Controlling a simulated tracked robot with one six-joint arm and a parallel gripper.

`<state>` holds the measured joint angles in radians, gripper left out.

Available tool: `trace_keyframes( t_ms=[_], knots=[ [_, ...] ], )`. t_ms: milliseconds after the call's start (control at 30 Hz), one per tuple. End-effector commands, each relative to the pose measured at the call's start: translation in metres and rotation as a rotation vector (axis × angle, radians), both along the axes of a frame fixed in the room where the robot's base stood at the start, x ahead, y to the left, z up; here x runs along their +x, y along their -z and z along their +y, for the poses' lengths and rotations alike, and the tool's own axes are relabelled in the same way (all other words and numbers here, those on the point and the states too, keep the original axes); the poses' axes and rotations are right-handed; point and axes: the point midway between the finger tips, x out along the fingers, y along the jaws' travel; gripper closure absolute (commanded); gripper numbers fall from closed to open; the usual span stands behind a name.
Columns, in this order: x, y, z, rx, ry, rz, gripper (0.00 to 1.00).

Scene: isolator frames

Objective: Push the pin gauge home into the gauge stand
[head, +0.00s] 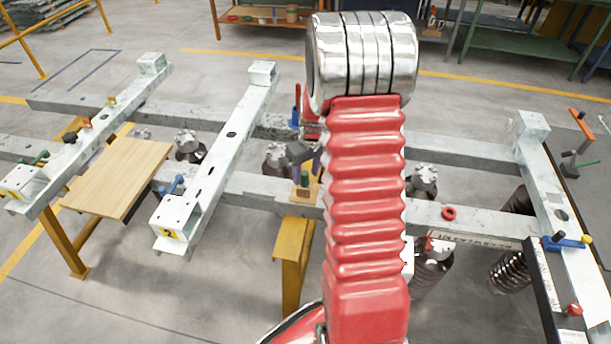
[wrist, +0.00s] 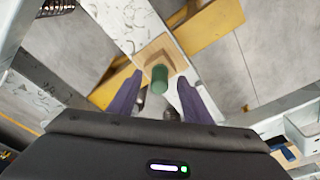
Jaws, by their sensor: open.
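The pin gauge shows as a green cylinder (wrist: 160,80) in the wrist view, standing in a small wooden block, which I take to be the gauge stand (wrist: 152,57). The pin's lower part is hidden. My gripper (wrist: 159,79) is open, its two purple fingers on either side of the green cylinder in the picture, with gaps both sides. No contact shows. In the head view the green pin (head: 304,178) stands on the wooden stand (head: 297,192) on the near grey beam, just left of my red arm. The depth between fingers and pin is unclear.
Grey frame beams (head: 465,215) run across, with crossbeams (head: 215,160) at left and right. A wooden board (head: 118,176) lies at left. A red ring (head: 449,213) lies on the near beam. Yellow trestle legs (head: 291,262) stand below. Blue clamp handles (head: 172,187) stick up.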

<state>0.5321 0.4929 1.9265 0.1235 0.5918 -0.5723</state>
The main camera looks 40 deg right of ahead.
Motion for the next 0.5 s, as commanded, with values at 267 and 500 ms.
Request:
trace_keyframes(
  t_ms=[267,500],
  knots=[
    [-0.006,-0.044,0.0,-0.002,0.001,-0.004,0.55],
    [-0.012,-0.084,0.0,-0.002,0.0,-0.004,0.55]
  ],
)
